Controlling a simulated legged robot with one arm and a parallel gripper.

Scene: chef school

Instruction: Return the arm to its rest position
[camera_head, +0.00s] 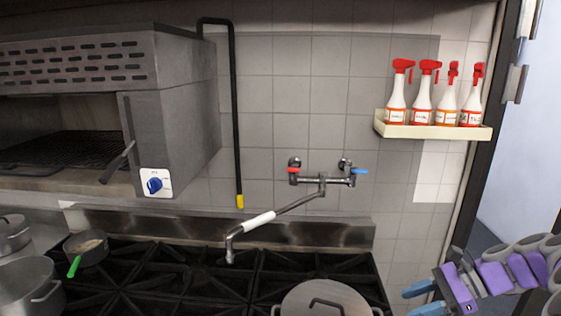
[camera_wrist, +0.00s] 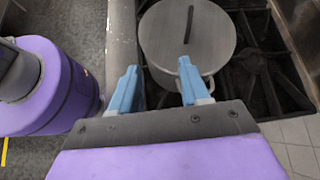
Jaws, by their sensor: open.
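My gripper (camera_head: 420,297) shows at the lower right of the head view, with its two blue fingers spread apart and nothing between them. In the wrist view my gripper (camera_wrist: 158,85) points toward a large lidded pot (camera_wrist: 187,38) on the stove. The pot lid (camera_head: 326,300) also shows at the bottom of the head view, to the left of my gripper. In the wrist view one finger overlaps the pot in the picture; I cannot tell how far above or beside it the finger is. My purple arm links extend to the right edge of the head view.
The black stove grate (camera_head: 180,276) fills the lower middle. A small pan (camera_head: 86,249) and a large open pot (camera_head: 28,285) stand at left. A faucet (camera_head: 322,182) reaches over the stove. A shelf (camera_head: 434,130) holds several spray bottles. A doorway (camera_head: 518,170) opens at right.

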